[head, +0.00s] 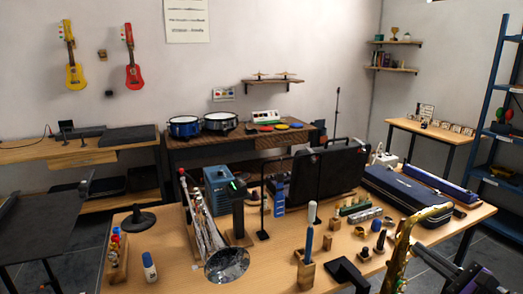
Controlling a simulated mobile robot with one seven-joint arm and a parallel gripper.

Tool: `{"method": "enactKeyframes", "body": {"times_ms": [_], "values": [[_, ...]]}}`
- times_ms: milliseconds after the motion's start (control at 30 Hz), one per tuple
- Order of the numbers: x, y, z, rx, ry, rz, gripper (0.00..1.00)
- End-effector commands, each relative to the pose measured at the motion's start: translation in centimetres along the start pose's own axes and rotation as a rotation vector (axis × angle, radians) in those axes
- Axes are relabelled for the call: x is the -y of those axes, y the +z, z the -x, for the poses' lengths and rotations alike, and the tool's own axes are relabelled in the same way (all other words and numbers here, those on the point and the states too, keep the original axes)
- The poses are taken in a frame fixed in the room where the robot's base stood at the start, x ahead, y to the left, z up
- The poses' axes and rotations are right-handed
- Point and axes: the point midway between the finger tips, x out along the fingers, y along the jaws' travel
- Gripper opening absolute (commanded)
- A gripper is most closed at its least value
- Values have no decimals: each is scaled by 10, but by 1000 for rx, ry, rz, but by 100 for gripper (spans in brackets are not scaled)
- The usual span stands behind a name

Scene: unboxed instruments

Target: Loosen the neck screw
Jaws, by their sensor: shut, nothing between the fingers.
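A brass saxophone (401,245) stands at the lower right, its curved neck (430,213) at the top and its lower part cut off by the bottom edge of the picture. The neck screw is too small to make out. My gripper (421,250) comes in from the lower right corner, dark with pale grey fingers. It is shut and empty. Its tips are close beside the saxophone's upper body, below the neck; I cannot tell whether they touch it.
Small wooden pieces stand left of the saxophone. A blue shelf rack (490,125) stands at right.

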Motion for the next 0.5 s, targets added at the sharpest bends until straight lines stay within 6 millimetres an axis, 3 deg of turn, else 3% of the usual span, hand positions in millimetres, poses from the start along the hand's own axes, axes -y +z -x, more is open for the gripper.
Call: {"method": "enactKeyframes", "body": {"times_ms": [500], "values": [[0, -5, 0, 0, 0, 0, 0]]}}
